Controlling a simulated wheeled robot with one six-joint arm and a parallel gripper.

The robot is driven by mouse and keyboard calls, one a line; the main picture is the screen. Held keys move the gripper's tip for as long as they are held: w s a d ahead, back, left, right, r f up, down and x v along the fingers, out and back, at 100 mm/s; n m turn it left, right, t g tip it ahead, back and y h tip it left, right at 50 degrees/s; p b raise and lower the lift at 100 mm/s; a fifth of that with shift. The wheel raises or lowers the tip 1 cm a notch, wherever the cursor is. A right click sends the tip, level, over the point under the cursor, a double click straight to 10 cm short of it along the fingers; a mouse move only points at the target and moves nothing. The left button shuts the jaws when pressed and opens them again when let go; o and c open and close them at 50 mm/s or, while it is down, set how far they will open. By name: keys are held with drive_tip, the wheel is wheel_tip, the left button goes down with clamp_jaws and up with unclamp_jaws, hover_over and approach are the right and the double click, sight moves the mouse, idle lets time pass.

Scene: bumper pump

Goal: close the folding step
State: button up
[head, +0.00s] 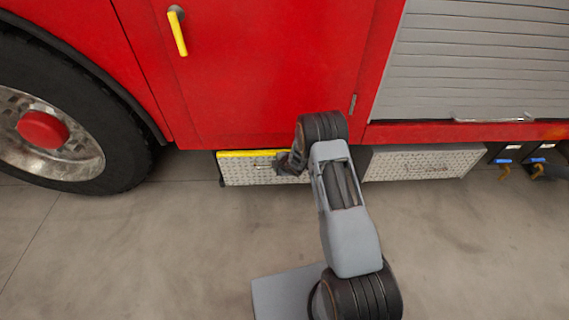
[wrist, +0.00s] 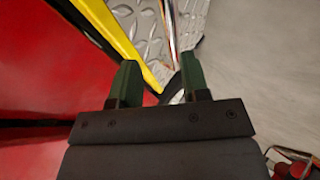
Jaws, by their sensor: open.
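The folding step (head: 250,172) is a diamond-plate panel with a yellow edge along its top, low on the red truck below the cab door. In the wrist view its diamond plate (wrist: 145,38) and yellow edge run diagonally towards the gap between my fingertips. I cannot tell how far the step is folded. My gripper (head: 284,164) is at the right part of the step, near the yellow edge, partly hidden by my arm. In the wrist view my gripper (wrist: 158,70) has its two green fingers apart, with nothing clearly held between them. Contact with the step is unclear.
A large front wheel (head: 45,132) stands left of the step. A second diamond-plate panel (head: 425,164) is to the right, below a grey roller shutter (head: 480,55). Blue-marked fittings (head: 503,161) sit farther right. The concrete floor (head: 130,250) in front is clear.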

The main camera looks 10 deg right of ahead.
drive_tip(key=p+v, duration=0.1)
drive_tip(key=v, duration=0.8)
drive_tip(key=shift+s+p, duration=0.2)
drive_tip(key=shift+p, duration=0.15)
